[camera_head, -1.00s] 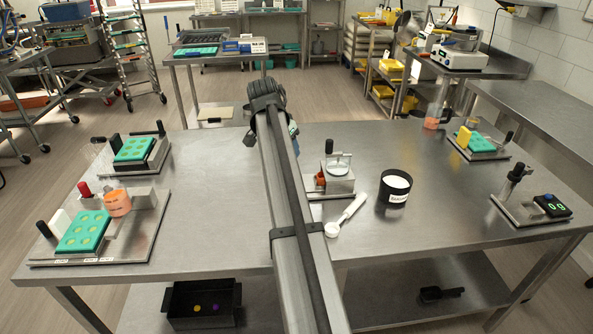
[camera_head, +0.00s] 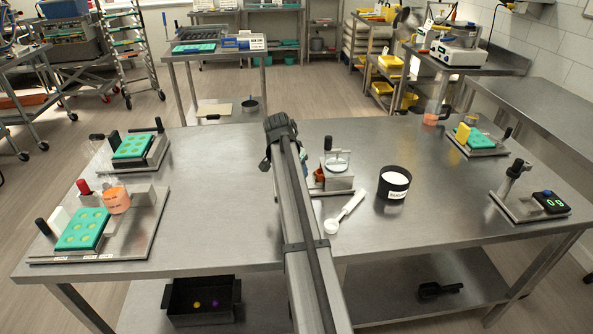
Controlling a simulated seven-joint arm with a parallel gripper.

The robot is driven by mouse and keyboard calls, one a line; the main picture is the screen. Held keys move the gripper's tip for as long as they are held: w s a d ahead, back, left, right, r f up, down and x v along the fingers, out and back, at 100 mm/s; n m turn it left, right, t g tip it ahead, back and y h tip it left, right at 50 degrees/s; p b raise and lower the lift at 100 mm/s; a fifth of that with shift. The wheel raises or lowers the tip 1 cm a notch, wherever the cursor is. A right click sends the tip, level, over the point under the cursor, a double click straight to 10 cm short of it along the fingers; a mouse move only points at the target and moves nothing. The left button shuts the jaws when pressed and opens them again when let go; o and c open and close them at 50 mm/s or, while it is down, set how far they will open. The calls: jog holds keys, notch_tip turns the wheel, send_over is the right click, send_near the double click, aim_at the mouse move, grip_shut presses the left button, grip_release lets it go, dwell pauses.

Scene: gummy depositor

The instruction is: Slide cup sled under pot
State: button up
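Near the table's middle, a small station has a metal block with a round pale-topped vessel (camera_head: 337,163), a black knob and a red-orange piece (camera_head: 319,176) at its left, partly hidden by my arm. At the left, another station has a clear vessel with orange contents (camera_head: 117,201), a red knob (camera_head: 84,187) and a teal mold (camera_head: 82,230). I cannot tell for certain which parts are the cup sled and the pot. My arm reaches up the picture from the bottom, just left of the middle station. My gripper's fingers are not visible.
A black labelled tub (camera_head: 393,184) and a white scoop (camera_head: 344,213) lie right of my arm. A scale (camera_head: 551,204) stands at the right edge. Mold stations occupy the back left (camera_head: 133,146) and back right (camera_head: 479,141).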

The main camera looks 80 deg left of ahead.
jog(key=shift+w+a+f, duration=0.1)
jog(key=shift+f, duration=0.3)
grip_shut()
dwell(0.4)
